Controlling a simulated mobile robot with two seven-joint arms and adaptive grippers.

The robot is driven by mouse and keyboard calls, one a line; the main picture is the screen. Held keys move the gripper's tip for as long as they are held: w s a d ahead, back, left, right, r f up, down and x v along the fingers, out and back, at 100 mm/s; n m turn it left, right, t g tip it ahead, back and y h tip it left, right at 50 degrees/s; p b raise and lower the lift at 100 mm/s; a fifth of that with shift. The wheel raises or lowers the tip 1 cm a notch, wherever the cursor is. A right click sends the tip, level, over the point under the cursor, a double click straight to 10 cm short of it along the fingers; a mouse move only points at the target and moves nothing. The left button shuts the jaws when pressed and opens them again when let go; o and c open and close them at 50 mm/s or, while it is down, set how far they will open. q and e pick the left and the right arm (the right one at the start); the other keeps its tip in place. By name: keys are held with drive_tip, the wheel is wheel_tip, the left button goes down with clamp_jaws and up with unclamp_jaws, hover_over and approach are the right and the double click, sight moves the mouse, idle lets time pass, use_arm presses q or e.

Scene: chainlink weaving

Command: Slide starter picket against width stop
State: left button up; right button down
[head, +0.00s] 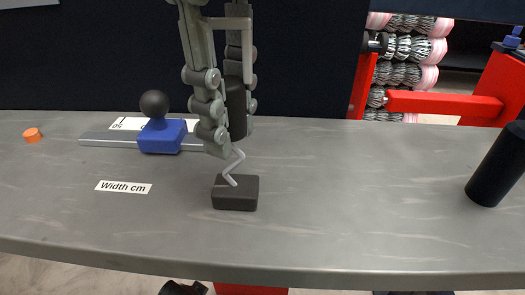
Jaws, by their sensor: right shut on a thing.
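The starter picket (235,167) is a short, pale zigzag wire. Its lower end meets a dark block (235,200) on the grey bench. Its upper end goes up between the fingertips of my right gripper (230,148), which points down from above and is shut on it. The fingers hide the upper part of the picket. The width stop (161,137) is a blue slider with a black ball knob, to the left of the gripper and apart from the picket. It sits on a metal rail with a white scale. My left gripper is not in view.
A "Width cm" label (123,187) lies left of the dark block. An orange piece (32,135) is at the far left. A black cylinder (498,165) stands at the right edge. Red frame parts (445,104) and wire rolls (400,75) are behind. The bench right of centre is clear.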

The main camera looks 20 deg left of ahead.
drive_tip(key=w+a+p, duration=0.1)
drive_tip(key=a+p, duration=0.1)
drive_tip(key=a, duration=1)
drive_tip(key=shift+a, duration=0.2)
idle(0.4)
idle(1.4)
drive_tip(key=c, duration=1.2)
unclamp_jaws()
wheel_tip(320, 180, up, 12)
